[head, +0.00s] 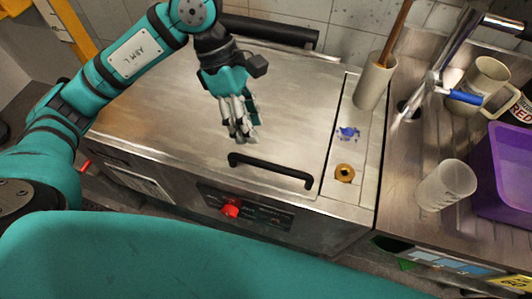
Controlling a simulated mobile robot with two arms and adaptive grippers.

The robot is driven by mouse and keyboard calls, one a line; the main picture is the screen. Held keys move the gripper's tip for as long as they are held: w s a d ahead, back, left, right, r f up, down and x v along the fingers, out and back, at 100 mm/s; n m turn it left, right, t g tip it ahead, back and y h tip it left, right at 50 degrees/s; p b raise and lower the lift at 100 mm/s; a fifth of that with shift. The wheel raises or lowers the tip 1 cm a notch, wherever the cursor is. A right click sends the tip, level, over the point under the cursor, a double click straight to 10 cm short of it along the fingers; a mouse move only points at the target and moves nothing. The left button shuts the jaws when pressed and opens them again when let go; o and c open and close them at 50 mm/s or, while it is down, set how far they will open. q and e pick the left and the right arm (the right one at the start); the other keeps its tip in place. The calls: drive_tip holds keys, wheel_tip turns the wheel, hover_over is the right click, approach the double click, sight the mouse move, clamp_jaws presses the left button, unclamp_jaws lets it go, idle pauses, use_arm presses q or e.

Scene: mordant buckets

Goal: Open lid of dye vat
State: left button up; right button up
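The dye vat is a steel box with a flat metal lid (165,115), which lies shut. A black bar handle (271,172) runs along the front edge of the lid, and a black bar (268,31) runs along its back edge. My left gripper (241,138) hangs over the lid, just behind the left end of the front handle and apart from it. Its fingers point down and look close together; whether they are open or shut is unclear. My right gripper is not in view.
A red knob (230,209) is on the vat's front panel. To the right stand a beige holder (374,82) with a wooden stick, a translucent cup (446,185), a beige mug (487,84), a purple bucket (505,170) and a tap (450,62).

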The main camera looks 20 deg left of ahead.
sight(268, 163)
use_arm(q)
drive_tip(key=p+x, duration=0.1)
drive_tip(key=x, duration=0.8)
drive_tip(key=shift+w+f, duration=0.1)
drive_tip(key=shift+d+f+p, duration=0.2)
drive_tip(key=shift+f+p, duration=0.1)
drive_tip(key=shift+f, duration=0.05)
drive_tip(key=c, duration=0.7)
clamp_jaws()
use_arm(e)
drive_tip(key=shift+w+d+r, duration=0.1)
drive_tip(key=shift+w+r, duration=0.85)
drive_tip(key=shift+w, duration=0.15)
